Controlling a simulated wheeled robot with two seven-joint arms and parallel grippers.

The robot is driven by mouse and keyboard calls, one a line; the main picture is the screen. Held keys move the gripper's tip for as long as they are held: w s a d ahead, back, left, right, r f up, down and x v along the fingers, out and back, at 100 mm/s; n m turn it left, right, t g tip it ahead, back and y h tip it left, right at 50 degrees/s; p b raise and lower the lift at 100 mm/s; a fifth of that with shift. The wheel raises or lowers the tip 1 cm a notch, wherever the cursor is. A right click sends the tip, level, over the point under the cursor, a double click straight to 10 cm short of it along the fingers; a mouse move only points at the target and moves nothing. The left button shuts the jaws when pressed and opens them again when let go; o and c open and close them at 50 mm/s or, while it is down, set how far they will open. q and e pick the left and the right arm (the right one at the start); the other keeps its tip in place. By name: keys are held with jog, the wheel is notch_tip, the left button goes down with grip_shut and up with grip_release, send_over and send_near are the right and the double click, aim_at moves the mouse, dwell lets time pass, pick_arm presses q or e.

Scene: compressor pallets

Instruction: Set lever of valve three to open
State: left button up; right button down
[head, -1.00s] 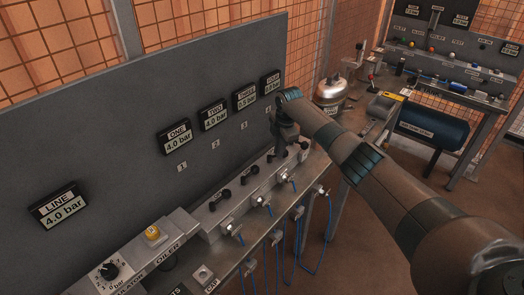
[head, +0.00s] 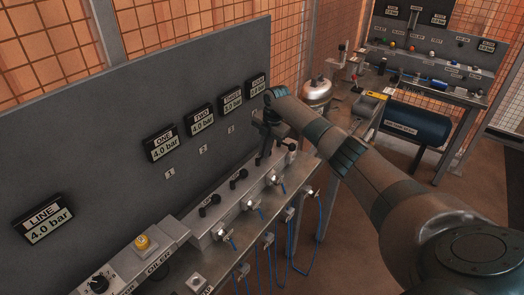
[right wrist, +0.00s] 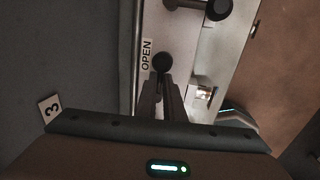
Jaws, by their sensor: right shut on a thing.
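My right gripper (head: 264,154) is down at the valve manifold (head: 222,218), in the row's third place. In the right wrist view its narrow fingers (right wrist: 162,90) are shut on a lever with a round black knob (right wrist: 162,62), the valve three lever. The knob lies beside the white OPEN label (right wrist: 146,55). A plate marked 3 (right wrist: 50,109) shows at the lower left there. In the head view the gripper hides most of this lever. The gauge THREE (head: 231,101) hangs on the panel behind; its reading is too small to trust. My left gripper is not in view.
Black levers of valves one (head: 209,204) and two (head: 238,179) stand to the left. Another knob (right wrist: 213,8) is close by in the right wrist view. Blue hoses (head: 318,225) hang in front. The grey panel (head: 100,160) rises behind.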

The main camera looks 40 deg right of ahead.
jog(key=shift+d, duration=0.4)
jog(key=c, duration=1.9)
grip_release()
jog(key=shift+d, duration=0.1)
jog(key=shift+o, duration=0.2)
jog(key=shift+f, duration=0.1)
jog(key=shift+r, duration=0.9)
jog(key=s+d+r+b, duration=0.1)
jog(key=s+r+b, duration=0.2)
jog(key=r, duration=1.2)
jog(key=shift+d+b, duration=0.15)
jog(key=shift+b, duration=0.55)
jog(key=shift+s+r, duration=0.1)
jog(key=shift+c, duration=0.7)
